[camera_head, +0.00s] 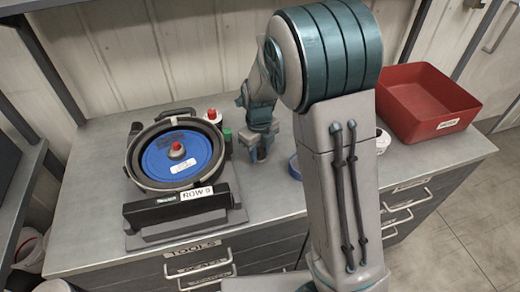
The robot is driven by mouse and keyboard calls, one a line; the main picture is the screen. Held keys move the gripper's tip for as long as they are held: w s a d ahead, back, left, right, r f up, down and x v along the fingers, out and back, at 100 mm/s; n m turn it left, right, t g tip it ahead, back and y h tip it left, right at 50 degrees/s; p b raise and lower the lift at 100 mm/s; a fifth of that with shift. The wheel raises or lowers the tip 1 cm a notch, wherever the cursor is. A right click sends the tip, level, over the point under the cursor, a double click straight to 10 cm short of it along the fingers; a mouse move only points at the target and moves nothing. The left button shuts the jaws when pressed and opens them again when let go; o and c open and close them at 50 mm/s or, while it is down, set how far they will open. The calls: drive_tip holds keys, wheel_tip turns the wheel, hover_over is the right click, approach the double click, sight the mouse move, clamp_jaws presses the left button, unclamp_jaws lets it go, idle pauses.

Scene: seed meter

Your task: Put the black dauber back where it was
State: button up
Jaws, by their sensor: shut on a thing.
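My gripper (258,153) points down over the worktop, right of the seed meter. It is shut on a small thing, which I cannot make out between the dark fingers. No black dauber can be told apart elsewhere in view. The seed meter (133,163) is a round black housing with a blue disc (190,143) and a red centre knob (177,150). It sits on a dark base with a label reading ROW 9 (196,193). A red-capped piece (211,115) and a green piece (227,135) stand at its right side, close to my gripper.
A red open bin (430,95) stands at the worktop's right back. A blue round thing (295,168) and a white round thing (383,139) are partly hidden by my arm. The grey worktop (85,225) is bare at the front left. Labelled drawers (200,265) are below.

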drive_tip(key=shift+f, duration=0.1)
drive_tip(key=o, duration=0.6)
drive_tip(key=shift+f, duration=0.1)
drive_tip(key=shift+c, duration=0.2)
drive_tip(key=o, duration=0.4)
